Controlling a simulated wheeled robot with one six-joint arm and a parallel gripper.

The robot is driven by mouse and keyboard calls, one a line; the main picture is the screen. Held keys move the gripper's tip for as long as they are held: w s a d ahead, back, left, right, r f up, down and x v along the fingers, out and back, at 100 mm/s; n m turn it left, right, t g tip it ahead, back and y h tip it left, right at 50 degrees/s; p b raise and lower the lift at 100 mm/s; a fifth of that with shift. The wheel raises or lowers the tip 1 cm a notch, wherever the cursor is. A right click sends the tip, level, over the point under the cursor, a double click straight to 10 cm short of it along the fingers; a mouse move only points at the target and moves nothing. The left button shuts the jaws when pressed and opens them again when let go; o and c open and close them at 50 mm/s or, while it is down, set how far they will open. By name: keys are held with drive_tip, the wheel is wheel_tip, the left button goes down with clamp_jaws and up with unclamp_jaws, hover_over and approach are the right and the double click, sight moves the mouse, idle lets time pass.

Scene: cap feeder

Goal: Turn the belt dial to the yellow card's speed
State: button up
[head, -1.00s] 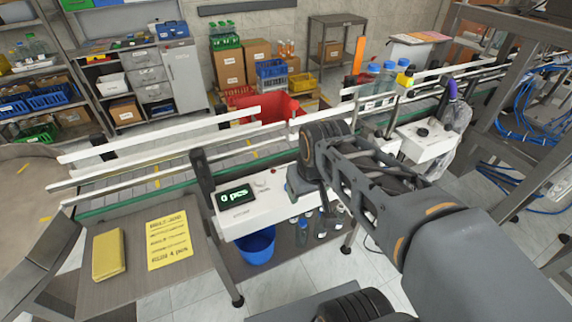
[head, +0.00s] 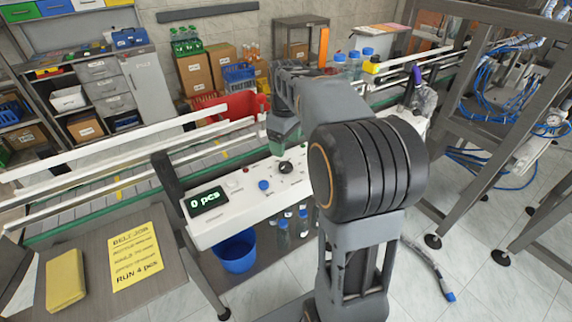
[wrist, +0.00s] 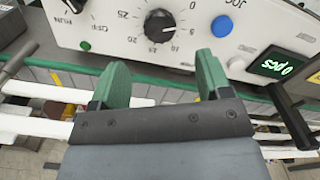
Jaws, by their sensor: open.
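The belt dial is a black round knob (wrist: 160,25) on a white control panel (wrist: 270,25), with numbers around it up to 25. The dial also shows in the head view (head: 285,167), just below my gripper (head: 284,145). In the wrist view my gripper (wrist: 160,75) is open and empty, its two green fingers apart, with the dial beyond the gap and not between the fingers. The yellow card (head: 135,262) lies on the table at lower left. It reads "BELT JOB" and "RUN 4 pcs"; its middle lines are too small to read.
A blue button (wrist: 222,26) and a green button (wrist: 85,45) flank the dial. The display (head: 208,201) reads 0 pcs. The conveyor (head: 100,205) with white rails runs behind the panel. A yellow pad (head: 66,280) lies beside the card, and a blue bucket (head: 236,252) stands below.

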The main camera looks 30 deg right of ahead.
sight(285, 164)
wheel_tip(285, 164, down, 8)
idle(0.4)
drive_tip(key=c, duration=0.9)
drive_tip(key=shift+m, duration=0.3)
drive_tip(key=m, duration=0.2)
drive_tip(key=shift+r+m+p, duration=0.1)
drive_tip(key=shift+m+p, duration=0.2)
drive_tip(key=shift+m, duration=0.1)
drive_tip(key=m, duration=0.3)
drive_tip(key=shift+m+p, duration=0.3)
drive_tip(key=shift+p, duration=0.05)
drive_tip(key=m+p, duration=0.1)
drive_tip(key=m, duration=0.5)
drive_tip(key=shift+m, duration=0.6)
